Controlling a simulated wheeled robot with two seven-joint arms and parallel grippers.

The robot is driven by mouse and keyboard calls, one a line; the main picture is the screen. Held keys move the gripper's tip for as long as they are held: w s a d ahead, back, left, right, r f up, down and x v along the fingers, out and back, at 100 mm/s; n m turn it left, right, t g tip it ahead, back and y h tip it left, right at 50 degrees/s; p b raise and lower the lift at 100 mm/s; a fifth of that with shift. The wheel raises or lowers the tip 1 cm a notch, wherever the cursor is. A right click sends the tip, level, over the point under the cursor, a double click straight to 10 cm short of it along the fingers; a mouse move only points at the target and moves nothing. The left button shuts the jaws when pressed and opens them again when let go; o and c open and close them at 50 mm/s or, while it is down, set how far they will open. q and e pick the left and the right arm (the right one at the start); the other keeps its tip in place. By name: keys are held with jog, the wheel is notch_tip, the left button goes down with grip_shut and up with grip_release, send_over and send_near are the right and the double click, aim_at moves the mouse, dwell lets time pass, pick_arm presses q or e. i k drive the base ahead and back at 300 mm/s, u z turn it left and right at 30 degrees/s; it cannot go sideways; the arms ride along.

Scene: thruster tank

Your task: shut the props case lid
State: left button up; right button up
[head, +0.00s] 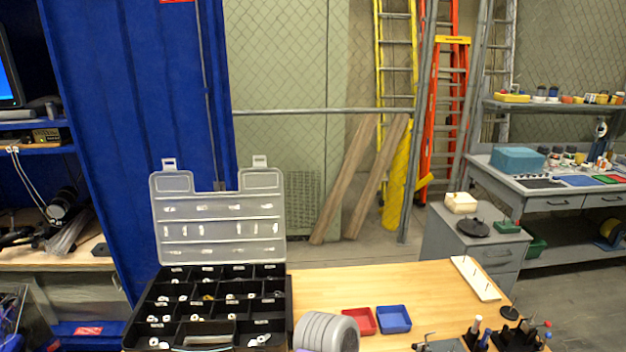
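The props case (281,312) is a black box with many small compartments, at the left end of the wooden table. Small white pieces with labels lie in several compartments. Its lid (217,217) is clear plastic and stands open, nearly upright, along the case's far edge. Two latch tabs stick up from the lid's top edge. The case's near side is cut off by the picture's bottom edge. Neither of my grippers shows in the head view, and nothing is seen touching the lid.
A grey ribbed round object (327,332) is close to the case's right side. A red tray (358,321) and a blue tray (394,319) lie beyond it. Tools (510,336) stand at the front right. A white pegged board (475,279) lies at the right. The table's middle is clear.

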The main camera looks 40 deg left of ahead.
aim_at(248, 225)
jog(key=z, duration=0.7)
jog(key=k, duration=1.4)
jog(key=u, duration=1.35)
jog(key=i, duration=0.4)
